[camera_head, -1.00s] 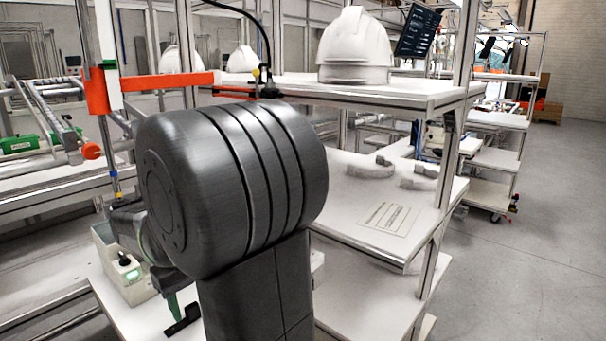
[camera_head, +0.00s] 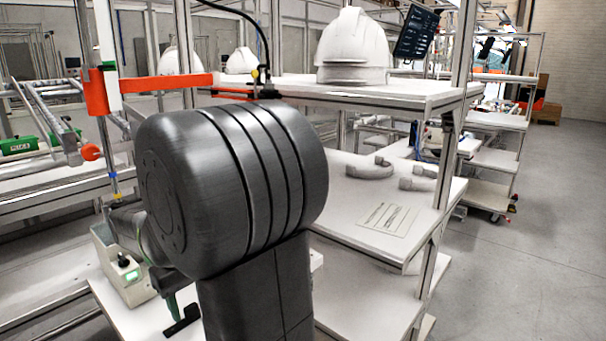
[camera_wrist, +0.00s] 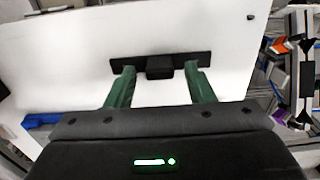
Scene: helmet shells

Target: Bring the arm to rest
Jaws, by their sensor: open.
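My gripper (camera_wrist: 160,88) shows in the wrist view with its two green fingers spread apart and nothing between them. A black bar-shaped piece with a small block at its middle (camera_wrist: 160,67) shows just past the fingertips, in front of a white surface. I cannot tell whether the fingers touch it. In the head view my arm is folded in the middle, and its large dark joint hides much of the lower left. One green finger (camera_head: 171,304) shows below it, beside a black piece (camera_head: 184,318).
A white helmet shell (camera_head: 353,47) stands on the upper shelf (camera_head: 430,92). More white helmets (camera_head: 242,61) stand behind. An orange bar (camera_head: 165,82) is close behind my arm. Open floor (camera_head: 530,230) lies right.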

